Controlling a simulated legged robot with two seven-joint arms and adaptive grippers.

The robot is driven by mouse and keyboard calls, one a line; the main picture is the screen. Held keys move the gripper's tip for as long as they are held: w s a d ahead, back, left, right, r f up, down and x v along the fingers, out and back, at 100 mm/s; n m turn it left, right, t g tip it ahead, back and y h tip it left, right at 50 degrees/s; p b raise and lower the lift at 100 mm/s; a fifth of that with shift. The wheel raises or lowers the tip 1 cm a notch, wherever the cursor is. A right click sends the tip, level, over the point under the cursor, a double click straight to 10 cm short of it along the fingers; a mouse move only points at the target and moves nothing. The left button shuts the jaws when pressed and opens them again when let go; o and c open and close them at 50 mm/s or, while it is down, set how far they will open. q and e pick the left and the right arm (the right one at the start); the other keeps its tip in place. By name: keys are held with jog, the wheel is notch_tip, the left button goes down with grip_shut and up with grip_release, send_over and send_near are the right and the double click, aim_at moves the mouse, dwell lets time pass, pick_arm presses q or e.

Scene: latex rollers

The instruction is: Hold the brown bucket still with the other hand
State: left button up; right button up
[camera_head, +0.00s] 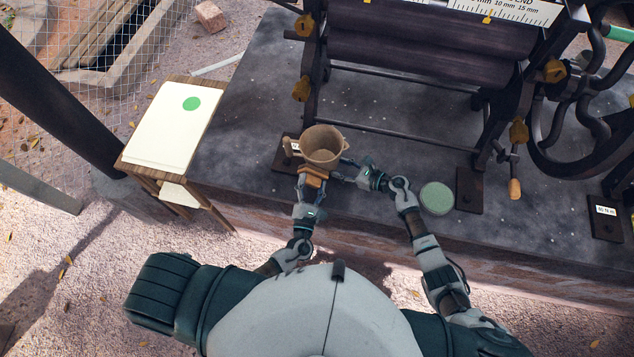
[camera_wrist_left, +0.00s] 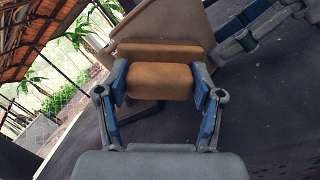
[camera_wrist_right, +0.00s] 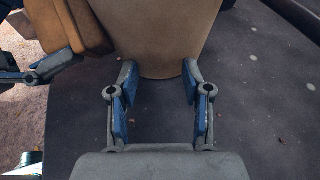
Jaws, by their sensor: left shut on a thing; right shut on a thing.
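The brown bucket (camera_head: 322,146) stands upright on the dark slab in front of the roller machine, and its inside looks empty from above. My left gripper (camera_head: 311,178) is shut on an orange-brown block (camera_wrist_left: 158,80), held close to the near side of the bucket. Whether block and bucket touch is unclear. My right gripper (camera_head: 345,176) is at the bucket's lower right side. In the right wrist view, the bucket's lower wall (camera_wrist_right: 158,40) lies at its two fingertips (camera_wrist_right: 160,78), one on either side. The block also shows there at the upper left (camera_wrist_right: 75,22).
The roller machine (camera_head: 420,50) stands just behind the bucket, with a crank handle (camera_head: 514,188) at right. A green disc (camera_head: 437,198) lies on the slab right of my right arm. A small white-topped table (camera_head: 165,130) with a green dot stands at left.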

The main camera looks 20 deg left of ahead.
pick_arm(q)
jog(key=shift+s+d+f, duration=0.1)
jog(key=shift+s+f, duration=0.1)
jog(key=shift+s, duration=1.3)
jog(key=shift+s+d+f, duration=0.1)
jog(key=shift+s+f, duration=0.05)
jog(key=shift+s, duration=1.3)
jog(key=s, duration=0.3)
jog(key=shift+f, duration=0.15)
jog(key=shift+w, duration=0.1)
jog(key=shift+w+a+r, duration=0.1)
jog(key=shift+w+r, duration=0.1)
jog(key=shift+w, duration=1.45)
jog(key=shift+w+a+r, duration=0.1)
jog(key=shift+w+r, duration=0.1)
jog(key=shift+w, duration=1.45)
jog(key=shift+w+r, duration=0.15)
jog(key=shift+w, duration=1)
jog(key=shift+d, duration=0.1)
